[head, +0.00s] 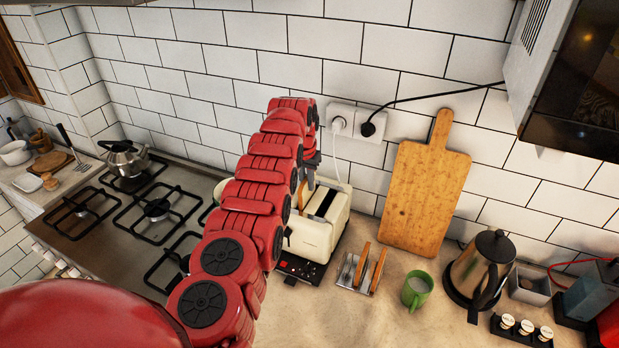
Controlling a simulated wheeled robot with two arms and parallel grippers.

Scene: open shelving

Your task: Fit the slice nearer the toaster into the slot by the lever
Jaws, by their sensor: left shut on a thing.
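The cream toaster (322,229) stands on the counter by the wall, with a dark slot showing on top. My left arm crosses in front of its left side and hides part of it. My left gripper (309,184) is over the toaster's back left part, fingers pointing down. A metal rack (346,272) right of the toaster holds two upright brown slices, one nearer the toaster (361,262) and one farther (378,270). I cannot make out the lever clearly. My right gripper is not in view.
A green mug (416,290) and a steel kettle (480,266) stand right of the rack. A wooden board (424,195) leans on the wall. A white plug and cord (339,125) hang behind the toaster. The hob (120,215) lies left.

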